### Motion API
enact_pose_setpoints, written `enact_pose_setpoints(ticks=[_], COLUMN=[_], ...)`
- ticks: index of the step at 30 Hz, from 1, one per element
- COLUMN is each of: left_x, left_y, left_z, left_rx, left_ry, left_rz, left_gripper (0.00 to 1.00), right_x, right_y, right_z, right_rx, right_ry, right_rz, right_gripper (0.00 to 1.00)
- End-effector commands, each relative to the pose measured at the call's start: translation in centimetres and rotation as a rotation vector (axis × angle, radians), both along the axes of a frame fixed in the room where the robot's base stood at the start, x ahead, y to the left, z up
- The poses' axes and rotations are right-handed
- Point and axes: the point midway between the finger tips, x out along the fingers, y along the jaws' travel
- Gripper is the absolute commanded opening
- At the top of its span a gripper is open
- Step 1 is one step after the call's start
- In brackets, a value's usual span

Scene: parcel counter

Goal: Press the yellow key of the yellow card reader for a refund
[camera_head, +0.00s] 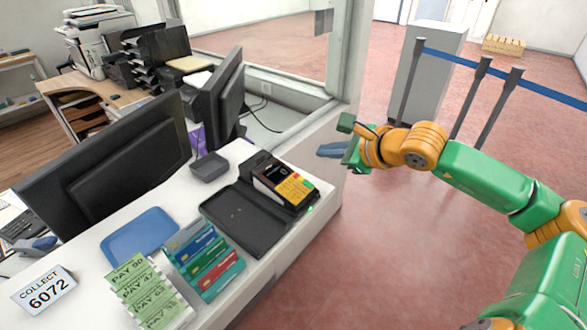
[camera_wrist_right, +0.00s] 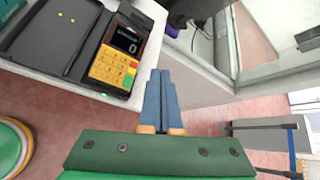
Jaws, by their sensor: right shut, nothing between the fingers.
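The yellow card reader (camera_head: 283,185) stands at the counter's right end in the head view, with a dark screen and a keypad of mostly yellow keys. It also shows at the upper left of the right wrist view (camera_wrist_right: 113,62), where red and green keys sit along the keypad's right side. My right gripper (camera_head: 322,151) is shut and empty, beyond the counter's edge and to the right of the reader, apart from it. Its two blue fingers (camera_wrist_right: 160,72) lie together in the wrist view. My left gripper is not in view.
A black tray (camera_head: 222,208) lies left of the reader, with card stacks (camera_head: 232,285), pay slips (camera_head: 163,318) and a blue tray (camera_head: 116,246) further left. Monitors (camera_head: 112,155) stand behind. A window frame (camera_head: 347,60) rises near my right gripper. Belt posts (camera_head: 471,95) stand on the open floor.

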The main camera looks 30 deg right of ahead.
Motion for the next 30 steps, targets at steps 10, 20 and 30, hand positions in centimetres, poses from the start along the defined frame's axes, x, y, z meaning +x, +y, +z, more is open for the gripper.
enact_pose_setpoints(ticks=[10,20,30], left_x=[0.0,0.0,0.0], left_y=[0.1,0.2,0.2], left_z=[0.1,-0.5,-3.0], left_rx=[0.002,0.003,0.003], left_ry=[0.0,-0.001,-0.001], left_rz=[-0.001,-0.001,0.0], left_gripper=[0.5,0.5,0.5], right_x=[-0.1,0.4,1.4], right_y=[-0.2,0.1,0.5], right_z=[0.7,-2.4,-7.3], right_rx=[-0.06,-0.053,-0.055], right_ry=[-0.014,-0.012,-0.015], right_rz=[0.005,0.005,0.004], right_gripper=[0.0,0.0,0.0])
